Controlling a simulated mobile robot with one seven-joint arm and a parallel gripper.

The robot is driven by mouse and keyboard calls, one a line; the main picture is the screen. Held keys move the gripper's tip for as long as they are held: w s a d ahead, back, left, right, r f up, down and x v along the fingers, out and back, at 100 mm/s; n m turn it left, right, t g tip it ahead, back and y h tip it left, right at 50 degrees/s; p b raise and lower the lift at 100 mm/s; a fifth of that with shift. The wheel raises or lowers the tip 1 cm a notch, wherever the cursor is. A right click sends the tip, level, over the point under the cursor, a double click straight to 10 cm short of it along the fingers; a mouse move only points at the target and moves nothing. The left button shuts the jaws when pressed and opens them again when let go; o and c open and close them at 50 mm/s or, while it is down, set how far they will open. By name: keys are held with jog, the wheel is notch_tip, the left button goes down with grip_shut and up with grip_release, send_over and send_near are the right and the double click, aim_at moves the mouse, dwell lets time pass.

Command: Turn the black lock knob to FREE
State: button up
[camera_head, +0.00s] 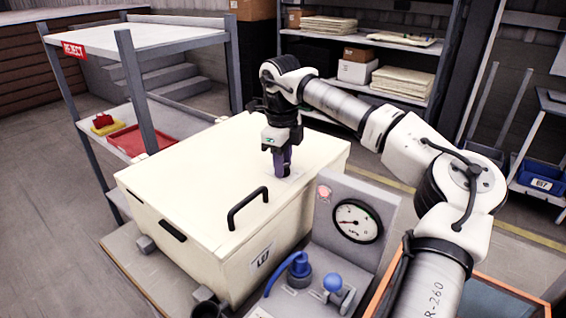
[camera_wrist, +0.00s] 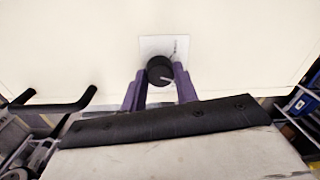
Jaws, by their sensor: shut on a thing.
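The black lock knob (camera_wrist: 160,71) stands on a small pale label plate (camera_wrist: 154,43) on top of the cream box (camera_head: 200,185). A light pointer line on the knob points to the right in the wrist view. My gripper (camera_wrist: 161,78) is shut on the knob, with one purple finger on each side of it. In the head view my gripper (camera_head: 283,172) reaches straight down onto the box top, and its fingers hide the knob. The lettering on the plate is too small to read.
A black handle (camera_head: 247,207) rises from the box top in front of my gripper. A panel with a pressure gauge (camera_head: 357,221), a blue-capped valve (camera_head: 299,270) and a blue ball knob (camera_head: 333,282) stands at the box's right. A shelf with a red tray (camera_head: 140,139) is at left.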

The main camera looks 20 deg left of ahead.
jog(key=shift+m, duration=2.3)
jog(key=o, duration=1)
jog(key=r, duration=0.4)
jog(key=r+b, duration=0.1)
jog(key=r, duration=0.9)
jog(key=shift+s+a, duration=0.2)
jog(key=shift+s, duration=0.1)
